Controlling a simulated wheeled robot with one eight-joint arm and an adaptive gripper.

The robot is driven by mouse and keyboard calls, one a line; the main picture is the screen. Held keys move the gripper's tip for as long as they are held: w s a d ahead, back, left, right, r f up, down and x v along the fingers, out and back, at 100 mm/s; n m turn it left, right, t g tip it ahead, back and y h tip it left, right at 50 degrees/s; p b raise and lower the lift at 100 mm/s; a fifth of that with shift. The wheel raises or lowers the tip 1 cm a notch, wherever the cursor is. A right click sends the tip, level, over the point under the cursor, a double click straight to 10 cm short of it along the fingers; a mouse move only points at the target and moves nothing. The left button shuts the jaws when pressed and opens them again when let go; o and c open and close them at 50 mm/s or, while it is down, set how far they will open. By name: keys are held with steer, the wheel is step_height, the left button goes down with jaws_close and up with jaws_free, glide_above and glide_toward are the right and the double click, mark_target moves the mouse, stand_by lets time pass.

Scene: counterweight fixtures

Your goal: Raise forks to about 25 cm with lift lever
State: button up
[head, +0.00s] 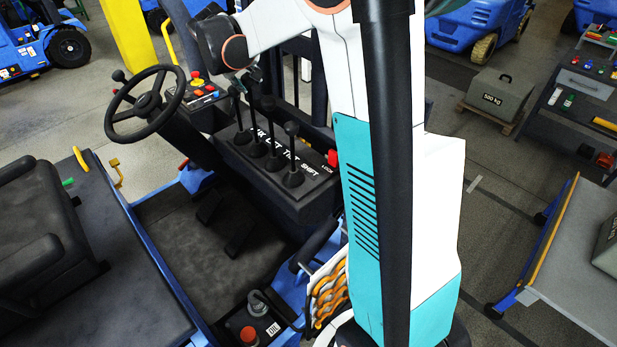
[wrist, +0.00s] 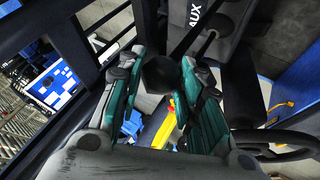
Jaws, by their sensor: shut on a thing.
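A row of several black levers stands on the dark lever console (head: 318,181) of a blue forklift, with white labels, of which TILT and SHIFT are readable. My gripper (head: 248,76) is at the top of the left part of this row, partly hidden by its own wrist. In the wrist view my gripper (wrist: 161,88) has its two teal-padded fingers on either side of a round black lever knob (wrist: 160,73), shut on it. The label AUX shows nearby. Which lever this is cannot be told for sure. I cannot make out the forks in either view.
A steering wheel (head: 142,104) and a button panel (head: 200,95) are left of the levers. The seat (head: 40,215) is at the left. A yellow post (head: 128,40) stands behind. A 500 kg weight (head: 497,98) and a cart (head: 580,250) are at the right, with open floor between.

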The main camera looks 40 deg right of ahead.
stand_by(0.3)
steer(key=shift+a+f+b, duration=0.15)
steer(key=shift+a+b, duration=0.05)
steer(key=shift+a, duration=1)
steer(key=shift+a+f+b, duration=0.1)
steer(key=shift+a+b, duration=0.05)
steer(key=shift+a, duration=1)
steer(key=shift+d+r, duration=0.1)
steer(key=shift+d+r, duration=0.15)
steer(key=shift+d, duration=0.6)
stand_by(1.5)
